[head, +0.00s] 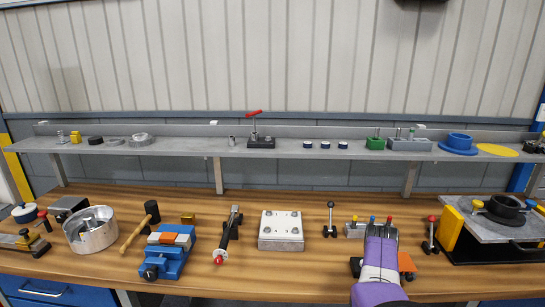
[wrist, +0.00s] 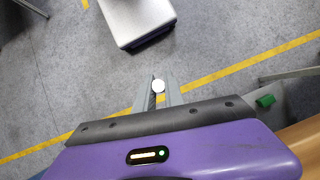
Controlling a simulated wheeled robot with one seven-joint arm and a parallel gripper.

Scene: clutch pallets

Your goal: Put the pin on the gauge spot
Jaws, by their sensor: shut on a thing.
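My gripper (wrist: 158,92) is shut on a small pin, whose pale round end (wrist: 158,86) shows between the grey fingertips in the wrist view. The pin's length is hidden from this angle. Grey floor lies beyond the fingers. In the head view my purple arm rises at the lower right, and I cannot make out the fingers or pin there. I cannot tell for sure which mark is the gauge spot.
A grey block (head: 354,230) with coloured knobs is close to my arm. The shelf (head: 215,150) holds small parts, including a yellow disc (head: 498,150).

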